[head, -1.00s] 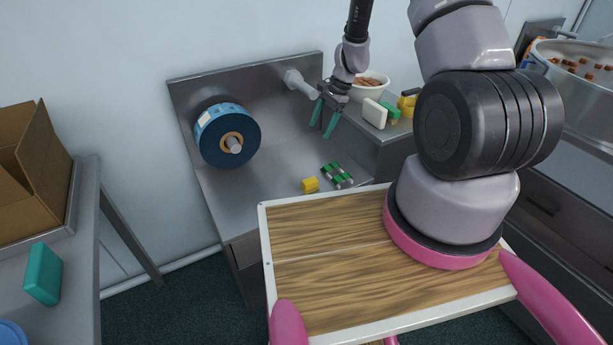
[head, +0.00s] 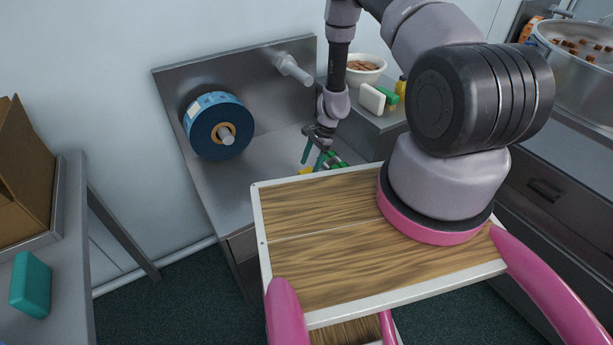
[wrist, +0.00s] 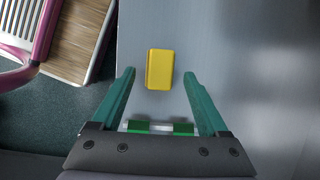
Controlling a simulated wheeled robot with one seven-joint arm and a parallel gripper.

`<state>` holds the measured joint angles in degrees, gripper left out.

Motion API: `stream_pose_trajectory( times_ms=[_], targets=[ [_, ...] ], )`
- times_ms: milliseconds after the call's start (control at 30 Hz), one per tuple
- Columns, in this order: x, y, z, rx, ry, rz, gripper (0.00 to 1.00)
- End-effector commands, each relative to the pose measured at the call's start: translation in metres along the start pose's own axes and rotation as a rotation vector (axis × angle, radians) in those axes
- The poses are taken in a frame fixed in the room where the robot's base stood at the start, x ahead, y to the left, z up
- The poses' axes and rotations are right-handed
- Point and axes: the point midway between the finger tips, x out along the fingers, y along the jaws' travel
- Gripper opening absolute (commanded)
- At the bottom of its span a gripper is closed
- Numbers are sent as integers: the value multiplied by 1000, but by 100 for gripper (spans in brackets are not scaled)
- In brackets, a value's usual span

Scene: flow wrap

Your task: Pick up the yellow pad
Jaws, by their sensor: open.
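The yellow pad (wrist: 160,69) lies on the steel counter in the wrist view, ahead of and between the open fingertips of my gripper (wrist: 159,72). Its height below the fingers is hard to tell. In the head view the pad (head: 306,171) is mostly hidden behind my gripper (head: 314,157) and the edge of my wooden tray. My gripper's teal fingers are apart and hold nothing. Green and white pieces (wrist: 158,127) lie close to the pad, and show near the gripper's base in the wrist view.
A blue film roll (head: 217,127) hangs on the counter's back panel at the left. A white bowl (head: 365,69), a white block (head: 372,98) and a green block (head: 388,93) stand on a raised box at the right. The counter (head: 222,192) left of the pad is clear.

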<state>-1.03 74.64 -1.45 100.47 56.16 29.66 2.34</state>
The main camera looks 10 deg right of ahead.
Motion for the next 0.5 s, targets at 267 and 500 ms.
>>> stream_pose_trajectory(
  times_ms=[267,500],
  targets=[
    [36,-2,1,-1,0,0,78],
    [38,-2,1,-1,0,0,78]
  ],
)
